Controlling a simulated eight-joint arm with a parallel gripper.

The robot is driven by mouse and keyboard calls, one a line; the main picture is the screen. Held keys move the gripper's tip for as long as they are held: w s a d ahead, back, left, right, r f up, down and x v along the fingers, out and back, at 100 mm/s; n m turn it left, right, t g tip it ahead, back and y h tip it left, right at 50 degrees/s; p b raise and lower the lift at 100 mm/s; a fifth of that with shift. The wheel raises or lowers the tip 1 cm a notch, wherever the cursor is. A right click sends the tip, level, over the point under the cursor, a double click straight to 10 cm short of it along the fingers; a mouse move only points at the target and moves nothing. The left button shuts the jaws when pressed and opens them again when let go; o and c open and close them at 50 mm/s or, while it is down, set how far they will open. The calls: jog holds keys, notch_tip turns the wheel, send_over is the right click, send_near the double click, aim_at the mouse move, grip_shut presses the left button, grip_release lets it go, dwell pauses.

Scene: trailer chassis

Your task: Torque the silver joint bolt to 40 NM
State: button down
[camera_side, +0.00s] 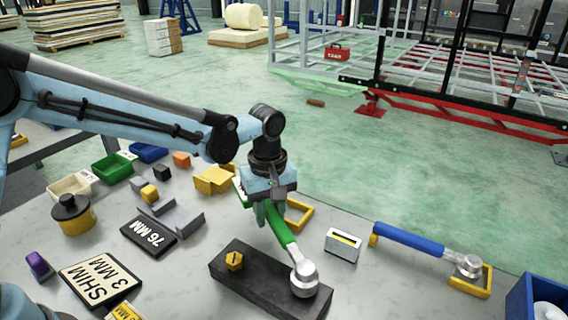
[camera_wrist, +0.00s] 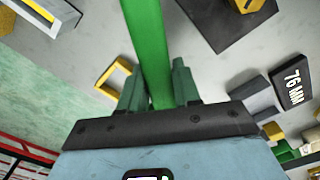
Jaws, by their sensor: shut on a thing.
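My gripper (camera_side: 268,208) is shut on the green handle of a torque wrench (camera_side: 284,234); the handle also runs between the fingers in the wrist view (camera_wrist: 147,40). The wrench's silver head (camera_side: 304,280) is over the right end of a dark block (camera_side: 262,284). I cannot tell whether the head touches the block. A yellow bolt (camera_side: 234,261) stands at the block's left part. No silver bolt shows apart from the head; anything under the head is hidden. The dark block also shows in the wrist view (camera_wrist: 228,28).
A blue-handled wrench (camera_side: 410,240) lies at the right in yellow cradles. A white box with a yellow slot (camera_side: 343,245) stands between. A yellow frame (camera_side: 300,213) lies behind my gripper. Shim plates (camera_side: 98,280), bins and small blocks crowd the left. A blue bin (camera_side: 535,293) is at the right edge.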

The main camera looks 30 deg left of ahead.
jog(key=shift+w, duration=0.15)
jog(key=shift+w+d+m, duration=0.75)
jog(key=shift+w+m, duration=0.1)
jog(key=shift+m, duration=0.05)
dwell(0.5)
jog(key=shift+w+d+m, duration=0.4)
jog(key=shift+d+m, duration=0.1)
jog(key=shift+s+a+n, duration=0.25)
jog(key=shift+a+n, duration=0.1)
jog(key=shift+n, duration=0.05)
jog(key=shift+r, duration=3)
